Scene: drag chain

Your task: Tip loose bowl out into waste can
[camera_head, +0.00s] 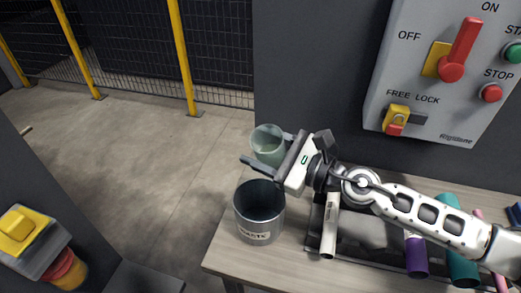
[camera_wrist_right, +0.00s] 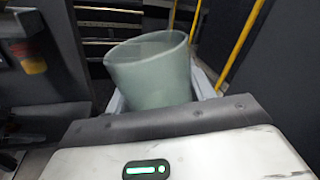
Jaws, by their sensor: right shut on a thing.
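My right gripper (camera_head: 270,149) is shut on a pale green bowl (camera_head: 268,144), deep like a cup. The bowl also shows in the right wrist view (camera_wrist_right: 152,72), between the fingers and slightly tilted there. A dark grey metal waste can (camera_head: 260,228), with a label on its front, stands at the left end of the table. The bowl is behind and above the can in the head view, apart from its rim. The can's opening faces up and its inside looks dark. What the bowl holds cannot be seen. My left gripper is not in view.
The wooden table (camera_head: 228,250) carries a dark tray (camera_head: 350,243) with a white tube (camera_head: 329,232), a purple tube (camera_head: 416,256) and a teal tube (camera_head: 460,268). A control panel (camera_head: 425,70) with a red lever is on the wall behind. Open floor lies to the left.

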